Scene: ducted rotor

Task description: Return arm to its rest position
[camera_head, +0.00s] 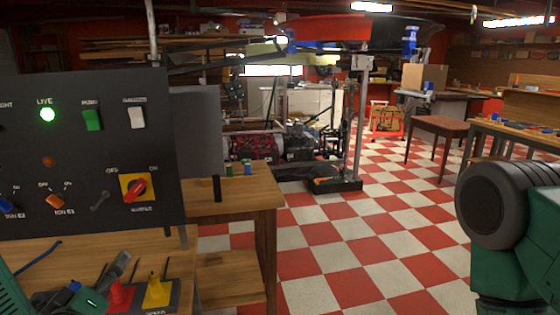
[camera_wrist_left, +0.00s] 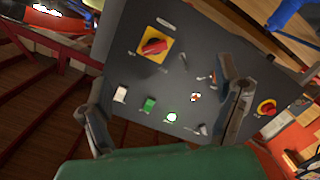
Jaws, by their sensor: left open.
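My left gripper (camera_head: 117,268) is at the lower left of the head view, low in front of the control panel (camera_head: 95,160). Only part of it shows there. In the left wrist view its two dark fingers (camera_wrist_left: 165,112) stand wide apart with nothing between them. The panel (camera_wrist_left: 140,75) lies beyond the fingers, tilted in that view. It carries a lit green LIVE lamp (camera_head: 47,114), a green switch (camera_head: 92,119), a white switch (camera_head: 137,117) and a red rotary knob (camera_head: 135,190) on a yellow plate. My right gripper is not in view.
A red piece (camera_head: 120,295) and a yellow piece (camera_head: 158,291) stand on a dark base below the panel. A wooden table (camera_head: 235,190) stands beside the panel. A rotor rig (camera_head: 335,185) stands behind. The checkered floor (camera_head: 375,235) is open in the middle.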

